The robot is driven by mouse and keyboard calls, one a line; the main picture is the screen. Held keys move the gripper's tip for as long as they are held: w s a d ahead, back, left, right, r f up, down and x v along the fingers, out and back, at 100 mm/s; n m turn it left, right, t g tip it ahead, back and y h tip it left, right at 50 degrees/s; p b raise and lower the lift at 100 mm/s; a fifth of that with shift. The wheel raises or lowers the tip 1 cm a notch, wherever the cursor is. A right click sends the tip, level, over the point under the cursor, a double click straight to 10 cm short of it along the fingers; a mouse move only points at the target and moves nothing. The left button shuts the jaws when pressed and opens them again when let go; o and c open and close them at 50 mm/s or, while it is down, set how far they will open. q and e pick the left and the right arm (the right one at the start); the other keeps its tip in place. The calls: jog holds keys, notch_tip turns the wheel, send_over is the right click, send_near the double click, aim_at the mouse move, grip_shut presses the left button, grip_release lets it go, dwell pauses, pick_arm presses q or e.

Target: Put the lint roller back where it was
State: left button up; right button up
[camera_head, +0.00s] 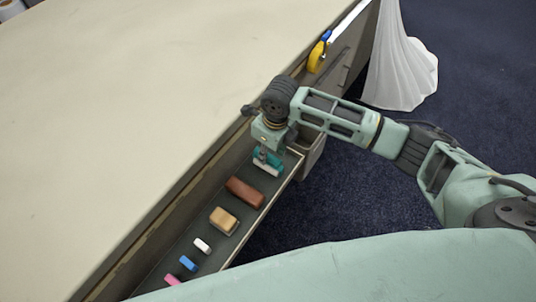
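A white roller with a teal part, seemingly the lint roller (266,168), is at the far end of the row in the long narrow tray (215,262) along the table's side. My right gripper (268,151) points down right over it and meets its teal part. The fingers are too small and too hidden to tell whether they are closed on it. I cannot tell whether the roller rests on the tray floor. My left gripper is not in view.
In the tray lie a brown block (244,192), a tan block (223,221), and small white (202,246), blue (188,263) and pink (172,279) pieces. A yellow and blue item (317,57) is farther along the table's side. The tabletop (130,100) is largely bare. White cloth (398,70) hangs beyond.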

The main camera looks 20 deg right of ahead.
notch_tip(320, 180, up, 9)
jog(key=shift+s+d, duration=0.3)
jog(key=shift+s, duration=0.15)
